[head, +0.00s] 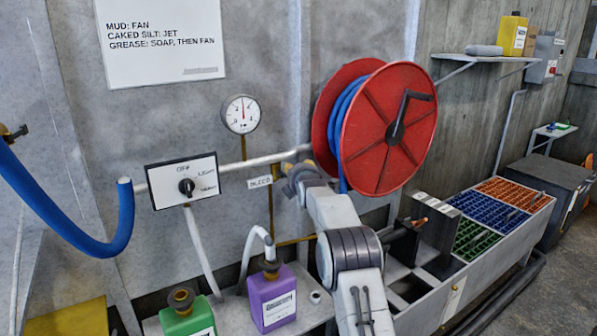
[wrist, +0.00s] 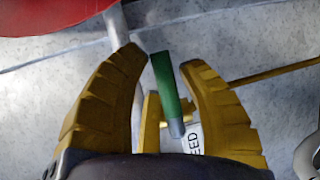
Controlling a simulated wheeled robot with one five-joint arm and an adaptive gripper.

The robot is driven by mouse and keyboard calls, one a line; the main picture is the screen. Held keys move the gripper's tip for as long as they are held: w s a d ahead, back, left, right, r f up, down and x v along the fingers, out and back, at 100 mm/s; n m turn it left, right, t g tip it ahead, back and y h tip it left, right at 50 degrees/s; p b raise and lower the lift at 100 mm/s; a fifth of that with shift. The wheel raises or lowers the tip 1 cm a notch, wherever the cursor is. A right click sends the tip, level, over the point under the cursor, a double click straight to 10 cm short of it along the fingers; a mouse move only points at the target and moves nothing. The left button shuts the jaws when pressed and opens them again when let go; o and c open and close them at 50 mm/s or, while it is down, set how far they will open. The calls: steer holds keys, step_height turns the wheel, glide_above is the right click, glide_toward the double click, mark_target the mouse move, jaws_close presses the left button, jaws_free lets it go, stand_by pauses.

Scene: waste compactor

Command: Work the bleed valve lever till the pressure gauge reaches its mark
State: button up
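The round white pressure gauge (head: 241,114) hangs on the wall; its needle points roughly upward, and the exact reading is too small to tell. The bleed label (head: 260,182) is on the wall below it, just left of my gripper (head: 296,178). In the wrist view the green lever handle (wrist: 170,84) with a metal end lies between the fingers of my gripper (wrist: 162,62). In the head view my gripper hides the lever.
A red hose reel (head: 405,150) with blue hose is close to the right of my gripper. A selector box (head: 183,181) is on the wall to the left. A purple jug (head: 272,298) and a green jug (head: 188,313) stand below. A pipe runs behind my gripper.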

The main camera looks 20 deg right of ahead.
jaws_close()
steer(key=shift+n+b, duration=0.3)
steer(key=shift+b, duration=0.2)
steer(key=shift+r+n+b, duration=0.2)
steer(key=shift+n+b, duration=0.1)
steer(key=shift+r+t, duration=0.3)
steer(key=shift+o, duration=2.1)
jaws_free()
steer(key=shift+f, duration=0.1)
steer(key=shift+s, duration=0.15)
